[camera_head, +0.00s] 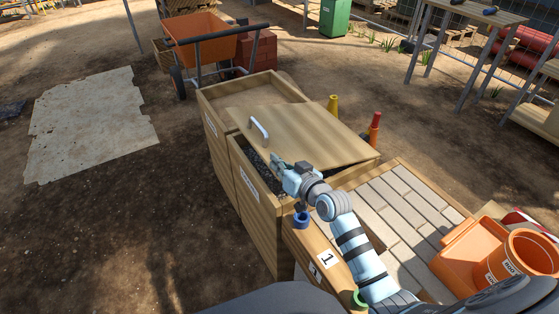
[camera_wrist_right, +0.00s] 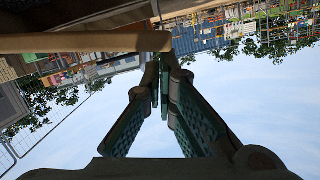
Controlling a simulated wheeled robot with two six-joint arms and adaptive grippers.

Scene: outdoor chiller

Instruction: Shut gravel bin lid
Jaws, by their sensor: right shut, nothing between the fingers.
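The gravel bin (camera_head: 262,193) is a wooden box in the middle of the head view, with dark gravel (camera_head: 257,163) showing through a gap along its near left side. Its wooden lid (camera_head: 305,132) is partly open, raised at a slant over the bin, with a pale handle (camera_head: 259,130) near its left edge. My right gripper (camera_head: 276,160) is shut and empty at the gap, just below the lid's near edge. In the wrist view the fingertips (camera_wrist_right: 163,62) are close to a tan wooden edge (camera_wrist_right: 85,43); I cannot tell whether they touch. My left gripper is not in view.
Another wooden bin (camera_head: 214,130) adjoins behind. A paved platform (camera_head: 405,205) with an orange bucket (camera_head: 522,262) lies to the right. An orange wheelbarrow (camera_head: 205,47) stands at the back; open dirt lies left.

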